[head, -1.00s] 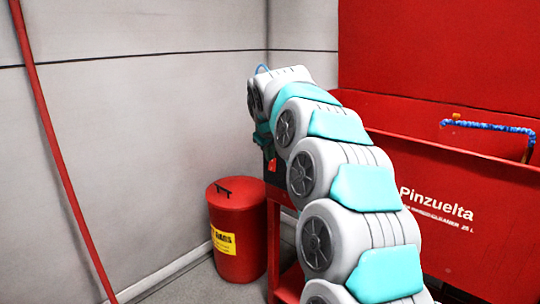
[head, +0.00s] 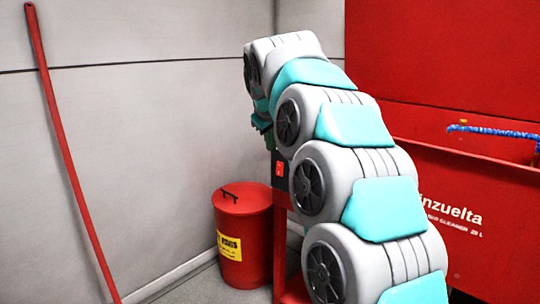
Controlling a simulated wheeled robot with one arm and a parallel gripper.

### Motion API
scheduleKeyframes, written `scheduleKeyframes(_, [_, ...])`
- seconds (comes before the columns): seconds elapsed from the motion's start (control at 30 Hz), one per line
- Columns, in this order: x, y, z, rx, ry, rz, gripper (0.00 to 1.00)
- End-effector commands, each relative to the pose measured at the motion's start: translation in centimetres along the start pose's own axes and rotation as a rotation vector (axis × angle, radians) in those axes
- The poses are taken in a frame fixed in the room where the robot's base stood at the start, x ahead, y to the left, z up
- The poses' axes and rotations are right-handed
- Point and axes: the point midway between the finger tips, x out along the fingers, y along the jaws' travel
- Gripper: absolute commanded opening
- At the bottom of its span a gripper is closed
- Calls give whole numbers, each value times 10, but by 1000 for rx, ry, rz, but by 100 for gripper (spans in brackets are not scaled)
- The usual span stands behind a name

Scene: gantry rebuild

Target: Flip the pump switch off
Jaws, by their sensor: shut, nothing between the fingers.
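The pump switch (head: 279,168) is a small red rocker on a dark box at the left end of the red parts washer (head: 455,210). Its position, on or off, is too small to tell. My gripper (head: 262,124) shows only in part, as a small dark teal shape below the far end of my arm. It is shut and empty, just above and left of the switch box, apart from the switch in the picture. My arm hides part of the washer and the area behind the box.
A red waste can (head: 243,238) with a yellow label stands on the floor left of the washer. A red pole (head: 67,150) leans at the far left wall. A blue hose (head: 495,129) lies over the washer. Open floor is between pole and can.

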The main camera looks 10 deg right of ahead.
Motion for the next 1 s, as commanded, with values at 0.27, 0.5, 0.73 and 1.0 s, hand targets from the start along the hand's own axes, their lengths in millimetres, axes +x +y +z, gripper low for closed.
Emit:
scheduleKeyframes(0.27, [-21,4,-2,2,3,1,0])
scheduleKeyframes(0.5, [-21,4,-1,1,2,0,0])
scheduleKeyframes(0.73, [-21,-4,15,6,-23,-20,0])
scheduleKeyframes(1.0, [-22,-57,104,52,-158,-122,0])
